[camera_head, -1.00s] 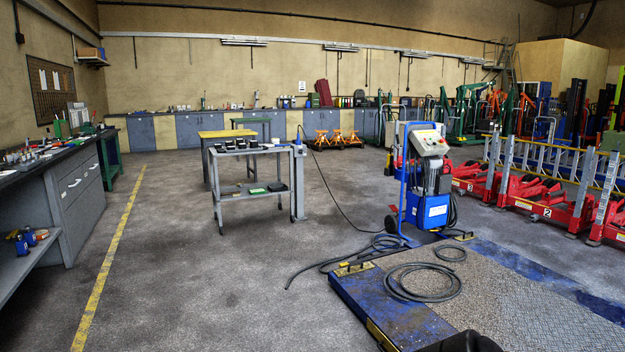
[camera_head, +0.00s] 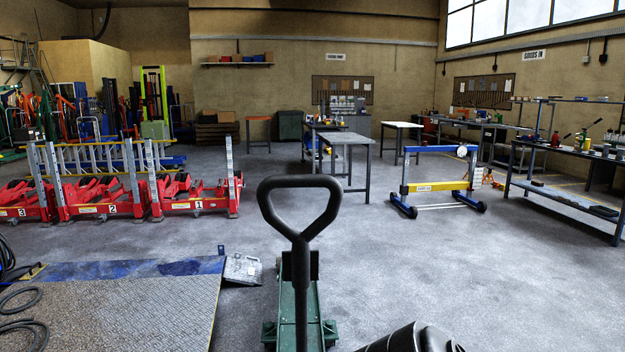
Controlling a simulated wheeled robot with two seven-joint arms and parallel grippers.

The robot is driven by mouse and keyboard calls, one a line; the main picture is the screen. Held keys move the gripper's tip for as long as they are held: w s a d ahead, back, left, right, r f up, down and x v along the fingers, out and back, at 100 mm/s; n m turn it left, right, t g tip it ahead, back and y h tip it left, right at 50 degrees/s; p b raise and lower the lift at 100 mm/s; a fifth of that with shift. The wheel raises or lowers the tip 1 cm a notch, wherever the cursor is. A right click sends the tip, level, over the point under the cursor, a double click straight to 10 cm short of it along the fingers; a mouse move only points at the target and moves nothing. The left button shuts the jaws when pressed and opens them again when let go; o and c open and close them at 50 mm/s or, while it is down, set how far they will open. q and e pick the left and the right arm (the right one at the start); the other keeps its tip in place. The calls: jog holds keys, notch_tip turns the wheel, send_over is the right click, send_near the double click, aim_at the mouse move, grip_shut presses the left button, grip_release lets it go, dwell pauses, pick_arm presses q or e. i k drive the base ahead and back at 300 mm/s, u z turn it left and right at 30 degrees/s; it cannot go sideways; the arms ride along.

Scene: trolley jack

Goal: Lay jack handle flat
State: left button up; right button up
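The jack handle (camera_head: 301,275) is a black shaft with a closed loop grip at its top. It stands raised, near the bottom centre of the head view, with the loop uppermost. Its shaft runs down in front of the green trolley jack (camera_head: 286,312), which is on the grey floor and is cut off by the bottom edge. Neither of my grippers can be made out, and nothing is seen holding the handle. A dark rounded part at the bottom edge, right of the jack, may be mine.
A ramp plate (camera_head: 150,300) with hoses lies at left, a small grey plate (camera_head: 243,269) beside it. Red lifting units (camera_head: 190,195) stand behind. A blue and yellow wheeled stand (camera_head: 437,187) is at right. Floor between the jack and the stand is clear.

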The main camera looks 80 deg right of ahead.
aim_at(299, 264)
jog(key=z, duration=2.35)
jog(key=i, duration=1)
